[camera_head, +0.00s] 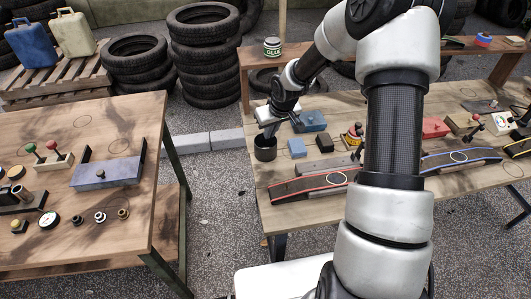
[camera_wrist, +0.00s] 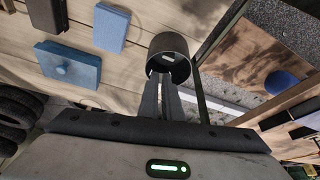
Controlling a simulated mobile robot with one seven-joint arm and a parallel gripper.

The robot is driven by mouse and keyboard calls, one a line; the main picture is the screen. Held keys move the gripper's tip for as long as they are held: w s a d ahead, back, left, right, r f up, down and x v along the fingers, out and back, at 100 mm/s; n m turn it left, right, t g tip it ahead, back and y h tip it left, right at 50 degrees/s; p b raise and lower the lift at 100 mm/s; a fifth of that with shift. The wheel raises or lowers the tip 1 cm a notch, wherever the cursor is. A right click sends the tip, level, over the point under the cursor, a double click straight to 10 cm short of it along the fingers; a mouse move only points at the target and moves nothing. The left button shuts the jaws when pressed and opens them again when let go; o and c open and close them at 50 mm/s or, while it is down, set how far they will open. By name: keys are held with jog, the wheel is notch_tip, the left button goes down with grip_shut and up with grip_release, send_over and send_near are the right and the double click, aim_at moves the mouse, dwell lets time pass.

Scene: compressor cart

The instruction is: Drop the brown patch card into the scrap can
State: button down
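The scrap can is a dark open cylinder (camera_head: 265,152) at the left end of the right-hand workbench. It also shows in the wrist view (camera_wrist: 183,49), with its mouth facing the camera. My gripper (camera_head: 269,130) is just above the can, pointing down at its mouth. In the wrist view its two fingers (camera_wrist: 164,80) are close together, with a narrow pale strip between them, and their tips overlap the can's rim. I cannot tell whether they grip something thin. I cannot make out the brown patch card in either view, and most of the can's inside is hidden.
A blue block (camera_head: 297,147) and a blue box with a knob (camera_head: 312,121) stand right of the can. A red-edged dark strip (camera_head: 310,185) lies in front. Another workbench (camera_head: 130,130) stands left across a floor gap. A glue tin (camera_head: 272,47) sits on the back shelf.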

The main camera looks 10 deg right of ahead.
jog(key=c, duration=1.9)
grip_release()
jog(key=shift+o, duration=0.2)
jog(key=shift+r, duration=0.1)
jog(key=p+v, duration=0.3)
jog(key=v, duration=1.4)
jog(key=shift+s, duration=0.15)
